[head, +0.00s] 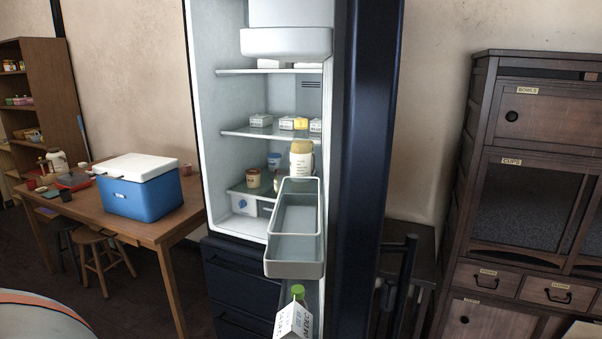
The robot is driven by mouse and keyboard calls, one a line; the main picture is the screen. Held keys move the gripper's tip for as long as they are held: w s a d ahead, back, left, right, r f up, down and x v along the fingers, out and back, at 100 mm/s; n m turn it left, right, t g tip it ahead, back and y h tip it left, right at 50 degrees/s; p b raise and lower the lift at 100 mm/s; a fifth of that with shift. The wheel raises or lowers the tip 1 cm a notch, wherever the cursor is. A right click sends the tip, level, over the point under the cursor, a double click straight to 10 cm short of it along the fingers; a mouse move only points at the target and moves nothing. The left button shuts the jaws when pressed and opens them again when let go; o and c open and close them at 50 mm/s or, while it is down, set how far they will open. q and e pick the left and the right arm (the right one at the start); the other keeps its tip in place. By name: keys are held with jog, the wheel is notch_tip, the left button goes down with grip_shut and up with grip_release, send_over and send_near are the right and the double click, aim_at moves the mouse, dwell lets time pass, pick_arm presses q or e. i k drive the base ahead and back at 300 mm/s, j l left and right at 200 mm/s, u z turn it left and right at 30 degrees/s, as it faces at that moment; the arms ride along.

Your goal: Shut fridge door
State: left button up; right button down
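The fridge (228,110) stands in the middle of the head view with its pale interior showing. Its door (370,130) is wide open, hinged on the right and swung out toward me, so I see it nearly edge-on. The door's outer face is dark blue. A dark upright bar, which looks like the door's handle (403,290), sticks out low on its right side. The door's inner side carries pale bins (295,268); a jar stands by the middle one, and a green-capped bottle and a carton are at the bottom. Neither of my grippers is in view.
A wooden table (150,228) with a blue and white cooler (140,188) stands left of the fridge, with stools (104,245) beside it. A dark wooden cabinet (530,190) stands at the right. A rounded pale object (40,318) shows at the bottom left.

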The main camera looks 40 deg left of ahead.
aim_at(357, 44)
jog(key=i+l+u, duration=0.15)
jog(key=u, duration=0.3)
jog(key=i+l+u, duration=0.1)
jog(key=l+u, duration=0.65)
jog(key=u, duration=0.2)
jog(key=k+j+u, duration=0.1)
jog(key=j, duration=0.25)
